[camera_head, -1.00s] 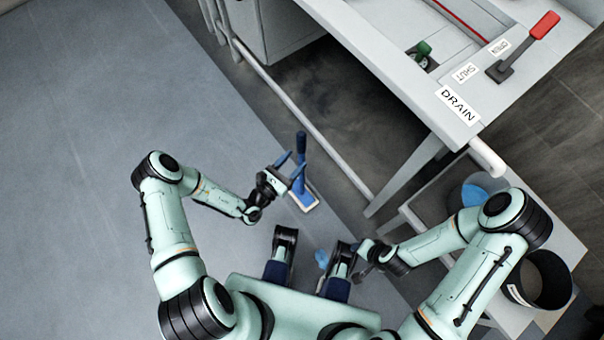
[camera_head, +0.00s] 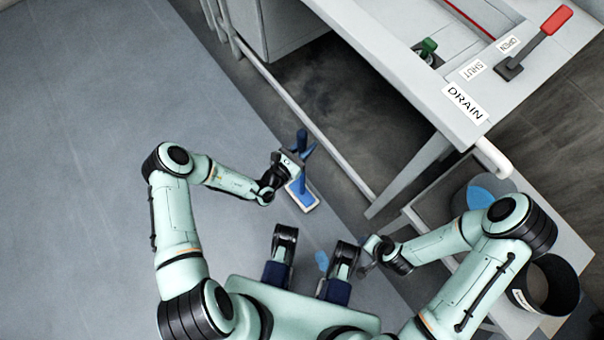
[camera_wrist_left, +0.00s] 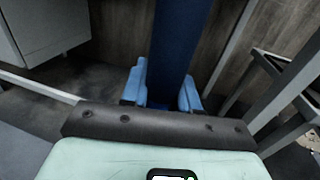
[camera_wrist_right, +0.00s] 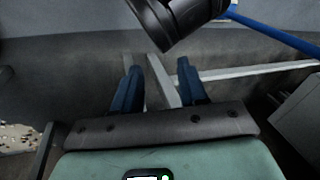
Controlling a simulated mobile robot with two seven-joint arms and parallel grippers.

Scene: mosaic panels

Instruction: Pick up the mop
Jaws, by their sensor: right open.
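The mop stands upright on the floor, its blue handle (camera_head: 302,140) rising from a flat head (camera_head: 303,196) with a pale rim. My left gripper (camera_head: 301,158) is at the handle, with one finger on each side of it. In the left wrist view the thick blue handle (camera_wrist_left: 178,40) stands between the light-blue fingertips (camera_wrist_left: 163,92); whether they press on it is unclear. My right gripper (camera_head: 364,262) is low beside my base, open and empty, as the right wrist view shows (camera_wrist_right: 158,92). A blue rod (camera_wrist_right: 275,32), probably the mop's handle, crosses that view's upper right.
A white bench with a DRAIN label (camera_head: 464,102) and a red-handled lever (camera_head: 556,20) stands at upper right, its leg (camera_head: 412,178) near the mop. A low shelf with a black bin (camera_head: 543,284) is at right. Grey floor (camera_head: 90,130) at left is clear.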

